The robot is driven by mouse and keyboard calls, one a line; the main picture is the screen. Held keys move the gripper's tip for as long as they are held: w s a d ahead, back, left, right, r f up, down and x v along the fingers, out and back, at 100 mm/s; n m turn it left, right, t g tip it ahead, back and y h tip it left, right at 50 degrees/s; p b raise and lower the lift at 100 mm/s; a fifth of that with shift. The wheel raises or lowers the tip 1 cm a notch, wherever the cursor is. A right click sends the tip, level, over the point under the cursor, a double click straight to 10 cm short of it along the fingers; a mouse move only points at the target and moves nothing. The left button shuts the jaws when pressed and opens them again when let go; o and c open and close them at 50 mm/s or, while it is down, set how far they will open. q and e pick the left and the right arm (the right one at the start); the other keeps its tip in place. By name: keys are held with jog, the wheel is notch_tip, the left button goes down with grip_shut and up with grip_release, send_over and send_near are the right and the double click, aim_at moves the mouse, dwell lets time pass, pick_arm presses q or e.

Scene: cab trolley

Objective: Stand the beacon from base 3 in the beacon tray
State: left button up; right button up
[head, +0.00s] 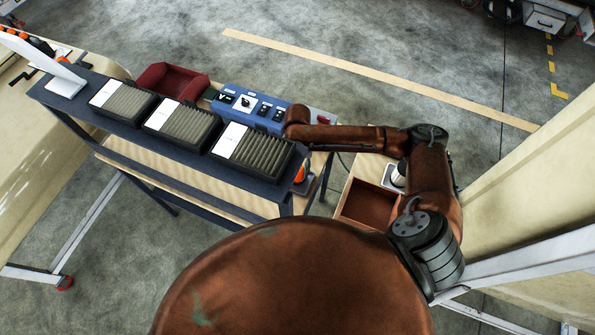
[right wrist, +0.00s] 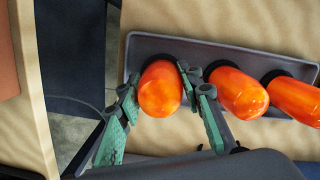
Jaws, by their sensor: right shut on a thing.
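In the right wrist view my right gripper (right wrist: 158,80) is shut on an orange beacon (right wrist: 160,92), with one finger on each side of it. This beacon is at the left end of a long grey beacon tray (right wrist: 190,46). I cannot tell whether its dark foot touches the tray floor. A middle beacon (right wrist: 240,94) and a right beacon (right wrist: 292,97) stand in the same tray. My left gripper is not in view.
The dark trolley top (head: 75,112) carries three ribbed filter boxes. A blue control panel (head: 250,105) and red bin (head: 172,80) are behind them. More orange pieces (head: 38,44) show at the far left, beside a white panel.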

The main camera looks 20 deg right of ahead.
jog(key=shift+f, duration=0.55)
jog(key=o, duration=1.5)
jog(key=r, duration=0.4)
jog(key=w+r, duration=0.1)
jog(key=r, duration=0.7)
jog(key=shift+w+d, duration=0.3)
jog(key=shift+d, duration=0.1)
